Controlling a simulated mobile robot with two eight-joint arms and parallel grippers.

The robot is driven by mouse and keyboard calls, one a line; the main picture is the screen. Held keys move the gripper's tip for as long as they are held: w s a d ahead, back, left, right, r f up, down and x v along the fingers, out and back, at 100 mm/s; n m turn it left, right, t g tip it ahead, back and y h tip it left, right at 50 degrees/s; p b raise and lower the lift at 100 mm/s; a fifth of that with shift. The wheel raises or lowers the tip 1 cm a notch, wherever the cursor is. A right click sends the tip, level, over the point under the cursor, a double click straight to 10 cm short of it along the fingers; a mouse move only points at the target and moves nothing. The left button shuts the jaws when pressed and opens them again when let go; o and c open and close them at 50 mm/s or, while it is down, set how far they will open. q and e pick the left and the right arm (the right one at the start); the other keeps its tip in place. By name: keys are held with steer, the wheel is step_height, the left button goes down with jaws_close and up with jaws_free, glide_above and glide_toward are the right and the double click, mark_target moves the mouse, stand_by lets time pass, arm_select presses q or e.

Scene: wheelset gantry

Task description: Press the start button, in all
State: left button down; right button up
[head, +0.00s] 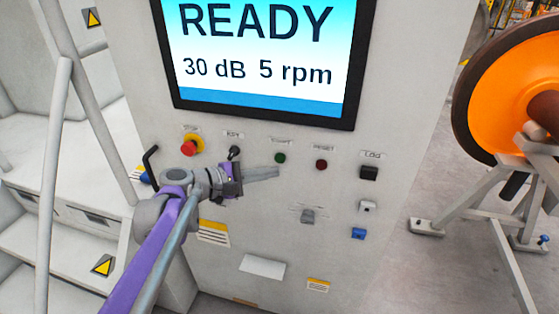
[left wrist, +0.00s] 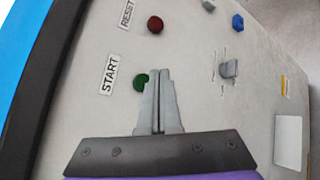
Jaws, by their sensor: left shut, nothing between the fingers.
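The green start button (head: 280,158) is on the grey control panel (head: 400,110), below the screen. In the left wrist view the green button (left wrist: 139,82) sits beside the word START, partly covered by my left fingers. My left gripper (head: 277,172) is shut and empty, its tips just below the green button in the head view. In the left wrist view the closed fingertips (left wrist: 158,72) show right of the button. I cannot tell whether they touch the panel. The screen (head: 262,50) reads READY, 30 dB and 5 rpm. My right gripper is not in view.
A dark red reset button (head: 321,165) is right of the green one. A red emergency knob (head: 190,147) on yellow and a key switch (head: 234,152) are to the left. A black switch (head: 369,173) is further right. An orange wheel (head: 510,85) on a stand is at the right.

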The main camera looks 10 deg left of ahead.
mark_target(290, 162)
arm_select(q)
steer(key=shift+w, duration=0.95)
stand_by(1.4)
steer(key=shift+w, duration=0.45)
steer(key=shift+w, duration=0.35)
stand_by(0.5)
steer(key=shift+s, duration=0.8)
steer(key=s, duration=0.5)
steer(key=shift+p, duration=0.35)
